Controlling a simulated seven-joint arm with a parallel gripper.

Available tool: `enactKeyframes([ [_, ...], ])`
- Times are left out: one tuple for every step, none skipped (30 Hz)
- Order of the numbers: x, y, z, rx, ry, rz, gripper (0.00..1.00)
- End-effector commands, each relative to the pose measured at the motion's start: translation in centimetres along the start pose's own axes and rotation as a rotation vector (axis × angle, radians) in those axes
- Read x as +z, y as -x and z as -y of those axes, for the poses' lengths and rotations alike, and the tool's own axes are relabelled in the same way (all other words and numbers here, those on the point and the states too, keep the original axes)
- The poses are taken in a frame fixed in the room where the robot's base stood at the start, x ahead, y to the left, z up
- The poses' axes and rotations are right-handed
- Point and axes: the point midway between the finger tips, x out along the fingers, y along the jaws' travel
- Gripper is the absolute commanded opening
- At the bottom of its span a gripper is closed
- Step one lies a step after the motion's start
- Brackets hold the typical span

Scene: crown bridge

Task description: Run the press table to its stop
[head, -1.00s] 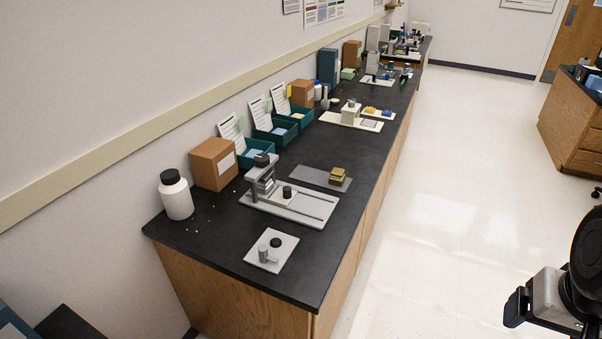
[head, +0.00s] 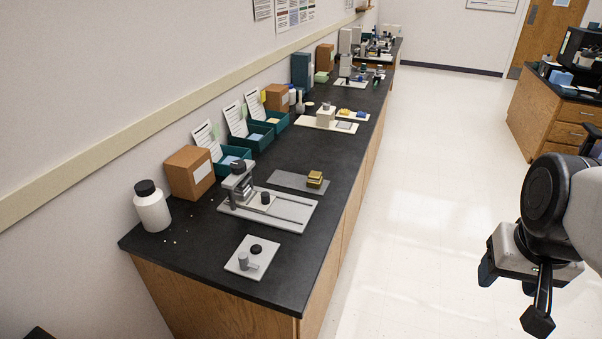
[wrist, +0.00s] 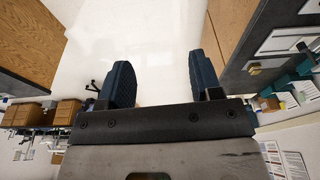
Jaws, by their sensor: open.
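The press (head: 240,183) stands at the left end of a pale base plate with rails (head: 285,208) on the near part of the dark bench. Its table (head: 258,201), a light plate bearing a black knob (head: 266,198), sits on the rails close to the press column, with bare rail to its right. My gripper (head: 512,300) is over the floor at the lower right of the head view, well away from the bench. In the wrist view my gripper (wrist: 165,85) is open, with two dark blue fingers apart and nothing between them.
A small plate with a grey post and black knob (head: 253,257) lies nearer. A grey mat with a brass block (head: 315,179) lies behind. A white bottle (head: 151,207), cardboard box (head: 190,173) and teal trays (head: 234,160) line the wall. The floor (head: 420,170) beside the bench is clear.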

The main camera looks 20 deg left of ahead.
Motion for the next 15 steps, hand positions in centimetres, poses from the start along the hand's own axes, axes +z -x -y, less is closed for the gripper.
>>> enactKeyframes([
  [-1.2,0.0,0.5,-0.003,0.016,0.005,0.59],
  [-1.9,0.0,0.7,-0.005,0.025,0.008,0.59],
  [-2.8,0.0,1.1,-0.007,0.038,0.011,0.59],
  [-3.4,0.0,1.4,-0.008,0.047,0.013,0.59],
  [-4.1,0.0,1.7,-0.01,0.056,0.016,0.59],
  [-5.0,0.0,2.1,-0.012,0.068,0.019,0.59],
  [-5.7,0.0,2.4,-0.013,0.077,0.021,0.59],
  [-6.3,-0.1,2.8,-0.015,0.086,0.023,0.59],
  [-7.2,-0.2,3.2,-0.017,0.098,0.026,0.59],
  [-7.8,-0.2,3.5,-0.018,0.107,0.028,0.59],
  [-8.5,-0.3,3.9,-0.02,0.116,0.031,0.59],
  [-9.4,-0.4,4.4,-0.022,0.128,0.033,0.59],
  [-10.0,-0.5,4.8,-0.023,0.137,0.036,0.59],
  [-10.6,-0.6,5.2,-0.025,0.146,0.039,0.59],
  [-11.5,-0.7,5.7,-0.027,0.159,0.041,0.59],
])
